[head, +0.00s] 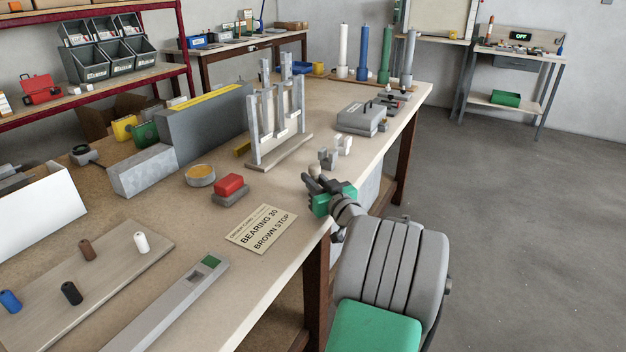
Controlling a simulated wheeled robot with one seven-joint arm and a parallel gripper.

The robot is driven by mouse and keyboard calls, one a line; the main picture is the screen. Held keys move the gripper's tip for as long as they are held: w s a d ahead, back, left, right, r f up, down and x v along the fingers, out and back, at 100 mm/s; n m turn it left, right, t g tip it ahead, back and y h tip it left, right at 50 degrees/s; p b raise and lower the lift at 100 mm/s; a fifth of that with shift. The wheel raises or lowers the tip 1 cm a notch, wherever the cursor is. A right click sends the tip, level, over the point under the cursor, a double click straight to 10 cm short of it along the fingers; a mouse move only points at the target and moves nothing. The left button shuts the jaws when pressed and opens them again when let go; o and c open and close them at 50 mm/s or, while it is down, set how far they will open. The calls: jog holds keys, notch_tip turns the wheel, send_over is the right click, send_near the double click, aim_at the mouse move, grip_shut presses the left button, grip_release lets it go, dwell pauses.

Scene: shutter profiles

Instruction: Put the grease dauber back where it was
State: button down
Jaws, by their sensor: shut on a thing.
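My gripper (314,182), with green and grey parts, is over the front right edge of the workbench. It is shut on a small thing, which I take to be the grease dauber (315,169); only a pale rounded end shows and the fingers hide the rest. A round tin of amber grease (200,175) stands on the bench to the left, well apart from my gripper. A small grey forked block (328,158) stands just behind my gripper, with a small white piece (345,145) beside it.
A card reading "BEARING 30 BROWN STOP" (261,229) and a red-topped block (230,188) lie left of my gripper. A grey upright rack (278,125) and a grey case (361,117) stand behind. A board with several coloured plugs (105,270) lies front left.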

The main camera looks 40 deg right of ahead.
jog(key=shift+f, duration=0.2)
jog(key=c, duration=1.3)
grip_release()
jog(key=shift+r, duration=0.1)
jog(key=shift+r+p, duration=0.3)
jog(key=b+v, duration=0.1)
jog(key=v, duration=1.1)
jog(key=shift+f, duration=0.15)
